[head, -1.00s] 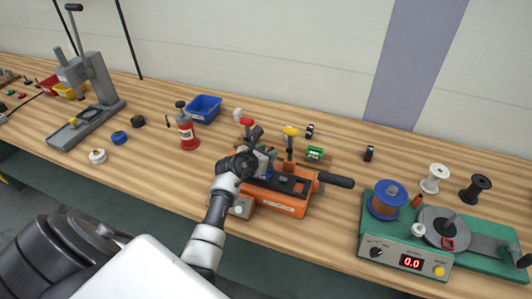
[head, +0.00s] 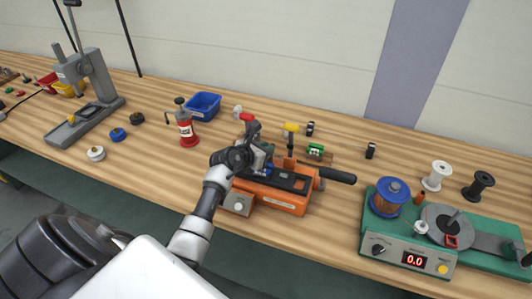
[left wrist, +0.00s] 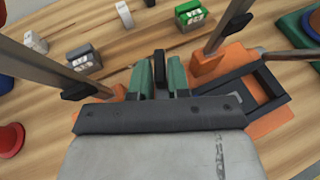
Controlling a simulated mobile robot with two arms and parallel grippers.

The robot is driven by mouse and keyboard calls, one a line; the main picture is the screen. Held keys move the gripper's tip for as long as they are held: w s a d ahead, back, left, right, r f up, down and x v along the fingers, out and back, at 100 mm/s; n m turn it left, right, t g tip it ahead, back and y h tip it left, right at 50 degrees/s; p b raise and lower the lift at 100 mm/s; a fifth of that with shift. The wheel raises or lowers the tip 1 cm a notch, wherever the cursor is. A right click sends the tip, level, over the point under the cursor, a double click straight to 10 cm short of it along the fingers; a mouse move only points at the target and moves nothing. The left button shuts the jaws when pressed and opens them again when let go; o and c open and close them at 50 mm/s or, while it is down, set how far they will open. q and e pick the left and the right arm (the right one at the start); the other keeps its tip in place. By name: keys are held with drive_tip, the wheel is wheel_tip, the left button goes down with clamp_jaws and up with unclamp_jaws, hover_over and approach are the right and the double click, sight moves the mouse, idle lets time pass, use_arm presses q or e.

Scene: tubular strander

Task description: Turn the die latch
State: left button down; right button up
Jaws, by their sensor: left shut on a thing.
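The orange bench machine (head: 283,200) stands at the middle of the table, with a red-topped lever (head: 249,117) and a yellow-topped lever (head: 291,128). My left gripper (head: 262,152) is at its left part, close to the red lever. In the left wrist view its green-padded jaws (left wrist: 160,75) are closed around a narrow dark piece (left wrist: 160,64), perhaps the die latch; I cannot tell for sure. Tall metal bars stand on either side of the jaws. The arm hides part of the machine in the head view. My right gripper is out of view.
A green winder (head: 372,239) with spools is to the right. A grey press (head: 90,92) stands far left. The table front right of the machine is clear.

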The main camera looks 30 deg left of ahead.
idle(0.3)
use_arm(q)
drive_tip(key=c, duration=1.2)
unclamp_jaws()
drive_tip(key=shift+o, duration=0.2)
drive_tip(key=shift+s, duration=0.1)
drive_tip(key=shift+s+a+r, duration=0.1)
drive_tip(key=shift+s, duration=0.2)
drive_tip(key=b+v, duration=0.1)
drive_tip(key=v, duration=0.9)
drive_tip(key=shift+b, duration=0.3)
